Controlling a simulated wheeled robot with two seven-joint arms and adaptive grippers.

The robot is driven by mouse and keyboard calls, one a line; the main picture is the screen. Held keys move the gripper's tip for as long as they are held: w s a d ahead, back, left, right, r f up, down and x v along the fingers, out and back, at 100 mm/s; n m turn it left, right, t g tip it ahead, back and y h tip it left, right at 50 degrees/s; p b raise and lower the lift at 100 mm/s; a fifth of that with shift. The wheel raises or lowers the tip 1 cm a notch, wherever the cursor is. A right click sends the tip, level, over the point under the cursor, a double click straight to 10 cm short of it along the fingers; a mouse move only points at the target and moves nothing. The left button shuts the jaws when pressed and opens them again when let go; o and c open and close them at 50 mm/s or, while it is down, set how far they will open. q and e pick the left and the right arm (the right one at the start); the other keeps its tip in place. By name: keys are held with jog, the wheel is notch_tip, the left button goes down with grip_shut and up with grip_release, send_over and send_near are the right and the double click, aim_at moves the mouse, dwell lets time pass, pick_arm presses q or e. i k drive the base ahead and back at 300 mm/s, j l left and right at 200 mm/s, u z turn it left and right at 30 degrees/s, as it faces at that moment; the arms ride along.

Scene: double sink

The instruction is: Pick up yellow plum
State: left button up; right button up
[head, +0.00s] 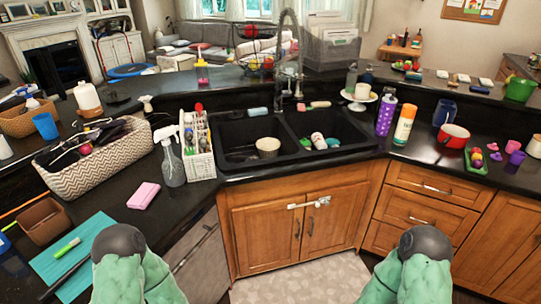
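A small green tray (484,170) lies on the right counter. A small yellow round thing (478,163) on its left part may be the yellow plum; it is too small to be sure. A red round thing (477,154) touches or partly overlaps it from behind, and a purple thing lies to its right. My two green arms with dark rounded ends show at the bottom, left and right, well away from the tray. No gripper fingers show in the head view.
The double sink (240,158) holds a bowl (268,146) and several small items. A red pot (453,136), an orange-white bottle (404,124) and a purple bottle (386,115) stand left of the tray. Wooden cabinets (298,225) front the counter.

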aim_at(476, 156)
jog(key=l+z, duration=0.1)
jog(key=z, duration=0.4)
jog(key=i+z, duration=0.1)
jog(key=z, duration=0.4)
jog(key=i+l+z, duration=0.1)
jog(key=z, duration=0.35)
jog(key=u, duration=0.2)
jog(key=i+l+u, duration=0.2)
jog(key=u, duration=0.15)
jog(key=i+l+u, duration=0.2)
jog(key=l+u, duration=0.2)
jog(key=i+l+u, duration=0.15)
jog(key=l+u, duration=0.2)
